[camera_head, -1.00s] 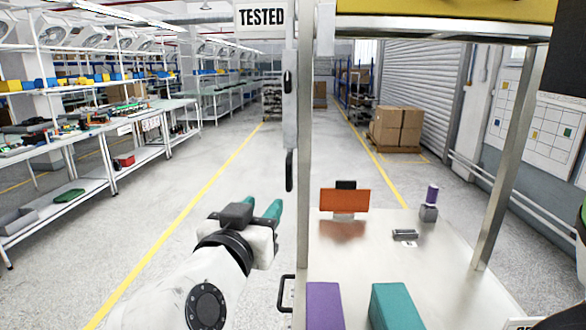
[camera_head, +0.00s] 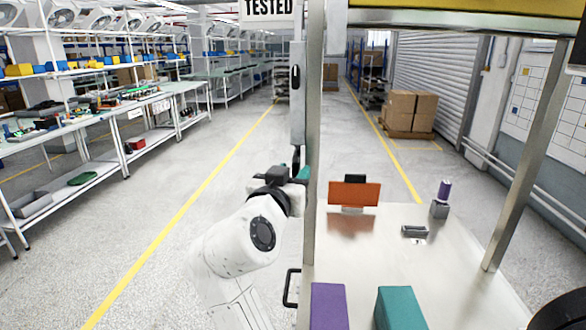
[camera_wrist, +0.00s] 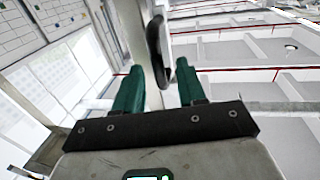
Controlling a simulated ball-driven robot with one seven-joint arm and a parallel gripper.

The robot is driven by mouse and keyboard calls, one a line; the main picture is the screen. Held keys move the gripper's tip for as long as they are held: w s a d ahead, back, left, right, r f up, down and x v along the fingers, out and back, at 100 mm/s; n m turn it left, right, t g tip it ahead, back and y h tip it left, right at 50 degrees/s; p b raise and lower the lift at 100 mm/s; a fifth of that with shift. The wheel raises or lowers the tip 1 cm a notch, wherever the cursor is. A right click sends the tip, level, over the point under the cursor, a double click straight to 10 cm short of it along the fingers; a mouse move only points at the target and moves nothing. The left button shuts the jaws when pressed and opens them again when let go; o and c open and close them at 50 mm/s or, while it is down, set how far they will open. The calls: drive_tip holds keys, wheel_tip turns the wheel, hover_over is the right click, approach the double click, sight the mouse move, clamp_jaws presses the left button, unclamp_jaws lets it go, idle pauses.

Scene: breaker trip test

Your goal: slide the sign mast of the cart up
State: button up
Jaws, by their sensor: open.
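The cart's sign mast (camera_head: 297,95) is a grey upright bar beside the cart's left front post, with a white TESTED sign (camera_head: 268,8) at its top. A dark handle (camera_wrist: 158,50) shows in the wrist view between the two green fingers of my gripper (camera_wrist: 160,68). The fingers are open, with visible gaps on both sides of the handle; I cannot tell how deep it sits between them. In the head view my gripper (camera_head: 299,174) is at the mast's lower end, and the handle is mostly hidden there.
The cart's tabletop (camera_head: 455,260) carries an orange panel (camera_head: 354,193), a purple block (camera_head: 328,306), a teal block (camera_head: 399,309) and small parts. The cart post (camera_head: 313,130) stands right next to my gripper. Shelving (camera_head: 100,100) stands left across free floor.

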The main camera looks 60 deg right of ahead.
drive_tip(key=shift+d, duration=0.3)
drive_tip(key=shift+c, duration=0.4)
clamp_jaws()
